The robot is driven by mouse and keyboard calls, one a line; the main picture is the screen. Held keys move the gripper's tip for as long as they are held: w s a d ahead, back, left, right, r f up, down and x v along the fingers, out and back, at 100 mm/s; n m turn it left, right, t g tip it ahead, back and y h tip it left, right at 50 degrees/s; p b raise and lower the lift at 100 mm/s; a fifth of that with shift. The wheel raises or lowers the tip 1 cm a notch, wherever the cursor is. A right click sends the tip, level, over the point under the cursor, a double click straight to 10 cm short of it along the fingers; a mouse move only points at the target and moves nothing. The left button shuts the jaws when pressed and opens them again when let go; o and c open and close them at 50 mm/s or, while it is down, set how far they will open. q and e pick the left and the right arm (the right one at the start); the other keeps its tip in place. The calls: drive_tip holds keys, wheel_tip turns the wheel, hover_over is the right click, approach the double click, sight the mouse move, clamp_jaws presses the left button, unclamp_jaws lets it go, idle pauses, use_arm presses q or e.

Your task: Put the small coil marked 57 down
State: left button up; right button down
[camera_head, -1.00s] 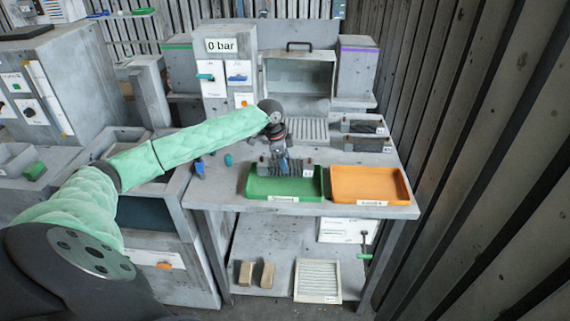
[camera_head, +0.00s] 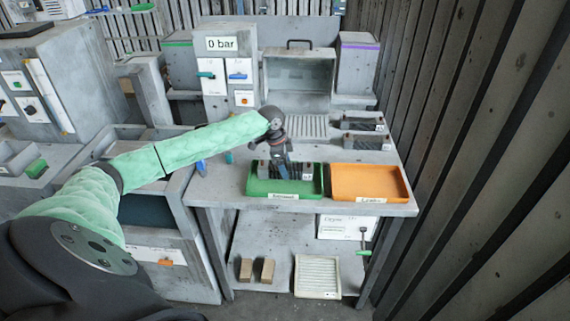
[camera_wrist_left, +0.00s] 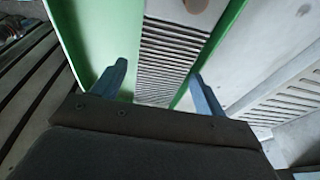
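The small coil (camera_head: 296,171), a dark finned block with pale ends, lies in the green tray (camera_head: 284,195) on the bench. Its number cannot be read. It also shows in the left wrist view as a ribbed grey block (camera_wrist_left: 168,55) between the fingers. My left gripper (camera_head: 283,168) reaches down over the coil from above. In the left wrist view its two blue fingers (camera_wrist_left: 158,90) stand apart, one on each side of the coil, with narrow gaps visible, so it looks open. My right gripper is out of view.
An empty orange tray (camera_head: 368,183) stands right of the green one. Two similar coils (camera_head: 366,142) lie behind it. A blue item (camera_head: 200,168) and a teal item (camera_head: 229,158) are on the bench at left. An open-fronted metal box (camera_head: 300,80) stands behind.

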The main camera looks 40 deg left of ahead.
sight(277, 167)
use_arm(q)
drive_tip(key=shift+r, duration=0.25)
drive_tip(key=b+v, duration=0.3)
drive_tip(key=v, duration=0.8)
drive_tip(key=shift+r, duration=0.35)
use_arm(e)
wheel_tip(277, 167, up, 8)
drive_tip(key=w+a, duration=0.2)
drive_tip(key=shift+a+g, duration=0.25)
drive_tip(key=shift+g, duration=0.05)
use_arm(q)
drive_tip(key=shift+s+a+f, duration=0.1)
